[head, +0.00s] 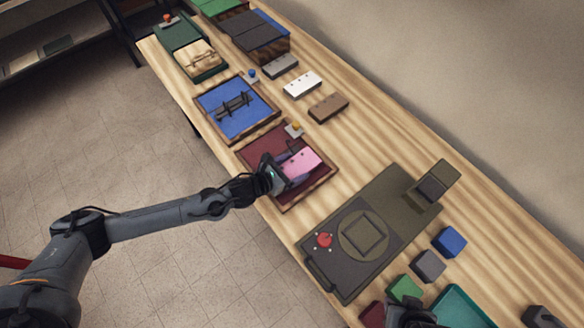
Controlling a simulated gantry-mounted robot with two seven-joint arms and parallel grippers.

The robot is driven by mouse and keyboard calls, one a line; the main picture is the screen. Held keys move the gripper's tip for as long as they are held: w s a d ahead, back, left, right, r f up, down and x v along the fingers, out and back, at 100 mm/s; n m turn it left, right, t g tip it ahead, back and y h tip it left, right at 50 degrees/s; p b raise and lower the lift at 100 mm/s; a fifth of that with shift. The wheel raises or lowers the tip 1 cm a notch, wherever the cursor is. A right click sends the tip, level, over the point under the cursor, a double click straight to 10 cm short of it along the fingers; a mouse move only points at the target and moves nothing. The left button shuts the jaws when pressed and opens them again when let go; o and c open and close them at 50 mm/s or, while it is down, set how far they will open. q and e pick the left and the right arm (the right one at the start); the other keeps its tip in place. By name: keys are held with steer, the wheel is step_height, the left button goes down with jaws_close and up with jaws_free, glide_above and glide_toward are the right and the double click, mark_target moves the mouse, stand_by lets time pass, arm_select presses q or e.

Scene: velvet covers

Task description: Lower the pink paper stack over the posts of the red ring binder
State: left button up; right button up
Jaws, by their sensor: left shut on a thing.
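The red ring binder (257,151) lies open on the wooden bench, a dark red tray-like square with a wooden rim. The pink paper stack (302,160) is over the right part of the binder, with small holes showing along it. My left gripper (275,176) is shut on the stack's left edge. The stack hides part of the binder; whether it touches the posts, I cannot tell. A dark gripper part (410,313), likely my right gripper, shows at the bottom edge; its jaws are unclear.
A blue binder (214,101) and a green one (178,33) lie farther up the bench. White (302,84), brown (328,107) and grey (280,66) stacks lie beside them. A dark press-like board (345,275) with a red knob lies nearer, by several coloured blocks.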

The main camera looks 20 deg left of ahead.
arm_select(q)
steer(key=shift+s+a+f+g, duration=0.15)
steer(key=shift+s+f, duration=0.05)
steer(key=shift+f, duration=0.35)
steer(key=shift+s+a+f+g, duration=0.15)
steer(key=shift+s+f, duration=0.05)
steer(key=shift+f, duration=0.35)
arm_select(e)
steer(key=shift+f, duration=0.2)
arm_select(q)
steer(key=o, duration=0.8)
steer(key=shift+c, duration=0.2)
steer(key=shift+o, duration=1.3)
steer(key=shift+w+d, duration=0.1)
steer(key=shift+d, duration=0.05)
steer(key=shift+o, duration=0.4)
steer(key=shift+w+d, duration=0.1)
steer(key=shift+d, duration=0.05)
steer(key=shift+r, duration=0.1)
arm_select(e)
steer(key=shift+w+d, duration=0.1)
steer(key=shift+d, duration=0.2)
arm_select(q)
steer(key=shift+r, duration=0.1)
arm_select(e)
steer(key=shift+r, duration=0.1)
